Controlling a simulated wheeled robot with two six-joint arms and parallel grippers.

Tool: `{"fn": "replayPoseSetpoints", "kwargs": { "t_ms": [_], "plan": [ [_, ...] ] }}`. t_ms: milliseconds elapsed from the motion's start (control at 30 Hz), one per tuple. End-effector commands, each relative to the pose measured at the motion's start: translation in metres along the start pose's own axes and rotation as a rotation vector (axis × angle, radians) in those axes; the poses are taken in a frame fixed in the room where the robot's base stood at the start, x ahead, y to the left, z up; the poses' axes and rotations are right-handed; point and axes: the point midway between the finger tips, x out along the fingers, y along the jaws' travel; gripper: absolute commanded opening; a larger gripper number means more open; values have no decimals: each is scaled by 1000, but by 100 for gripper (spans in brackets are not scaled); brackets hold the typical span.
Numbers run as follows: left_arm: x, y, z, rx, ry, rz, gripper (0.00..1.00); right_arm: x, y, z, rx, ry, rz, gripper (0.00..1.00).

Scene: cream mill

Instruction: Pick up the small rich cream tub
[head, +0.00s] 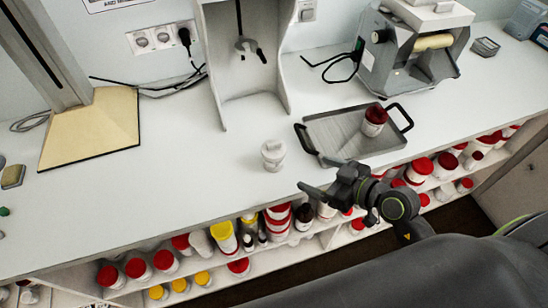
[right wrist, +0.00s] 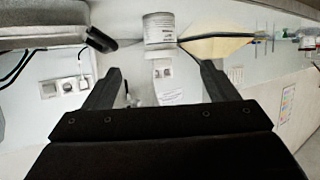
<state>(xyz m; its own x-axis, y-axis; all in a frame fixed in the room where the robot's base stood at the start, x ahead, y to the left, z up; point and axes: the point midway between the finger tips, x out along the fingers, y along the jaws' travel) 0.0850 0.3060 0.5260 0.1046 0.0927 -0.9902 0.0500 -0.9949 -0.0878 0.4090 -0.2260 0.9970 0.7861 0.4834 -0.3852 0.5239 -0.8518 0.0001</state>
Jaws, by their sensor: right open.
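A small white tub (head: 273,155) stands upright on the white counter, left of the metal tray. In the right wrist view, a white tub with a grey printed label (right wrist: 158,30) shows at the top, beyond the fingertips; the print is too small to read. A second tub, white with a dark red lid (head: 374,121), stands in the tray. My right gripper (head: 317,175) is open and empty at the counter's front edge, to the right of and nearer than the small white tub, apart from it. Its two fingers also show in the right wrist view (right wrist: 160,70). My left gripper is out of view.
The metal tray (head: 345,143) with black handles lies just beyond my right gripper. A white stand (head: 243,100) and a grey roller machine (head: 412,55) stand behind. Shelves (head: 290,255) below hold many tubs. The counter left of the white tub is clear.

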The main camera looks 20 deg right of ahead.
Motion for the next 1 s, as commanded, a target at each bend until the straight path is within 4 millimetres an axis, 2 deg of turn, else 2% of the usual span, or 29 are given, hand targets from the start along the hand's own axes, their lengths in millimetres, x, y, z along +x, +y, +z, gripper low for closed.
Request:
{"fn": "replayPoseSetpoints", "kwargs": {
  "t_ms": [433,567,767,1000],
  "plan": [
    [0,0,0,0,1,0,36,90,-1,-2,3,5,-3,80],
    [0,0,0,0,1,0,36,104,0,-1,0,4,-1,80],
    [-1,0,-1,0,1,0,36,115,-1,-1,1,4,-1,80],
    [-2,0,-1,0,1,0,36,147,0,1,1,5,-1,80]
  ]
}}
